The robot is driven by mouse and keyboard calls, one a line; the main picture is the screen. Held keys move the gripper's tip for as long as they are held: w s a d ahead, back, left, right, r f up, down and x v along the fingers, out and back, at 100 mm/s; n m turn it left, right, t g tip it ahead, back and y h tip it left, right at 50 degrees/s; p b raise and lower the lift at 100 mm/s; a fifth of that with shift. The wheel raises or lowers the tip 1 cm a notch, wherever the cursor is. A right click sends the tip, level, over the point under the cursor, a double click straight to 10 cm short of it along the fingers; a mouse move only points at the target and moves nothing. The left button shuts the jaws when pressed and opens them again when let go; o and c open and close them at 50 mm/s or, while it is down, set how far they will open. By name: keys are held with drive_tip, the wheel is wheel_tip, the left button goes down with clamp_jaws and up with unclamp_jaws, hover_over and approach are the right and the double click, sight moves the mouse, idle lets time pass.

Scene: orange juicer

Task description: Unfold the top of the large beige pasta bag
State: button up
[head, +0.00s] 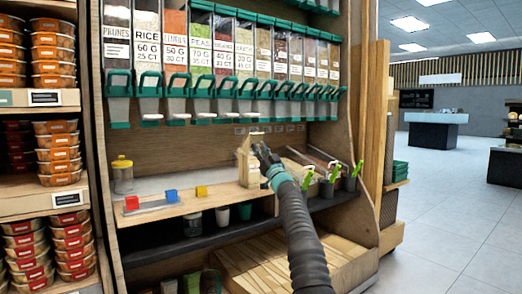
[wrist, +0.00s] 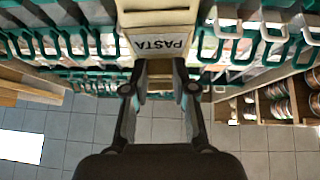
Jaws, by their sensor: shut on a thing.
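The beige pasta bag (head: 248,172) stands upright on the wooden shelf in the head view, below the dispensers. Its narrow top sticks up beside my gripper (head: 263,153). In the wrist view, the bag (wrist: 160,22) is at the top middle, with its PASTA label upside down. My gripper (wrist: 160,72) is shut on the upper part of the bag, with one finger at each side. My gripper partly hides the bag's right side in the head view. I cannot tell how far the top is folded.
A yellow-lidded jar (head: 122,175) and red, blue and yellow blocks (head: 171,196) are left on the shelf. Bins with green-handled scoops (head: 330,180) stand to the right. A row of dispensers with green handles (head: 202,90) hangs above. Open floor (head: 440,220) lies at the right.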

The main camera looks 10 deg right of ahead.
drive_tip(key=shift+d, duration=0.1)
idle(0.3)
drive_tip(key=o, duration=0.8)
drive_tip(key=shift+s+f, duration=0.1)
drive_tip(key=shift+s, duration=0.05)
drive_tip(key=shift+v, duration=3.6)
